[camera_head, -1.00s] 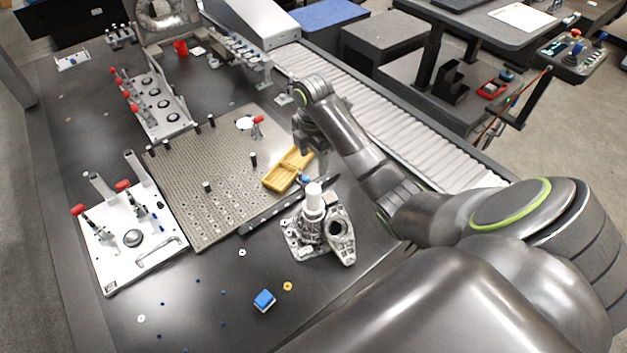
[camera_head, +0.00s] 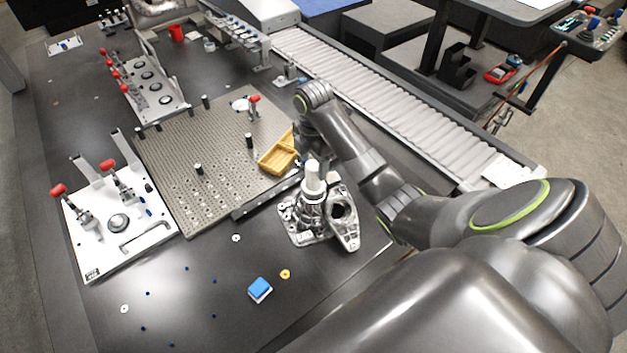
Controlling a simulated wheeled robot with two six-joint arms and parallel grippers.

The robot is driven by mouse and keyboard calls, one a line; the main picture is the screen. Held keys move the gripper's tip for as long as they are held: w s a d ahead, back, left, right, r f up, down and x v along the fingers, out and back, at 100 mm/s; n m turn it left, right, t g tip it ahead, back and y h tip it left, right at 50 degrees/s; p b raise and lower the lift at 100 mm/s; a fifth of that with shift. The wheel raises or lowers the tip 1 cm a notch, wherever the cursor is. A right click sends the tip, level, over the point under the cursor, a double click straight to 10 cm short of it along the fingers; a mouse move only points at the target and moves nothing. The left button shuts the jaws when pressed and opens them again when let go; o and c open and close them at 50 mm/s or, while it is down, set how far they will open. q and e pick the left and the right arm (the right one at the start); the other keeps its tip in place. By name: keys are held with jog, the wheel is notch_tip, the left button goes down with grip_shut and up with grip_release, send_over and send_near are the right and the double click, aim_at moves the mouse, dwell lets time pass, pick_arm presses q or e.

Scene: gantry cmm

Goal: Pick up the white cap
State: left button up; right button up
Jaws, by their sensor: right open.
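The white cap (camera_head: 313,178) looks like an upright white cylinder on top of a grey metal casting (camera_head: 342,218) near the table's right edge. My right gripper (camera_head: 313,160) points down just behind the cap, close above the casting. It is open with nothing visible in it. Its fingertips are partly hidden behind the cap, so I cannot tell whether they touch it. My left gripper is not in view.
A yellow tray (camera_head: 279,158) lies just left of my right gripper, on the edge of a perforated plate (camera_head: 190,180). A white fixture plate (camera_head: 150,238) with red-handled clamps stands at left. A blue-and-white block (camera_head: 260,289) lies in front. A roller conveyor (camera_head: 400,110) runs behind.

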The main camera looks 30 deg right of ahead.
aim_at(314, 176)
jog(key=shift+s+a+f+p, duration=0.1)
jog(key=shift+f+p, duration=0.35)
jog(key=shift+f, duration=0.25)
jog(key=f, duration=0.1)
jog(key=f+p, duration=0.1)
jog(key=f, duration=0.1)
jog(key=shift+s+a+f, duration=0.1)
jog(key=shift+s+f, duration=0.1)
jog(key=shift+f, duration=0.05)
jog(key=shift+w+f, duration=0.1)
jog(key=shift+f, duration=0.2)
jog(key=c, duration=1.1)
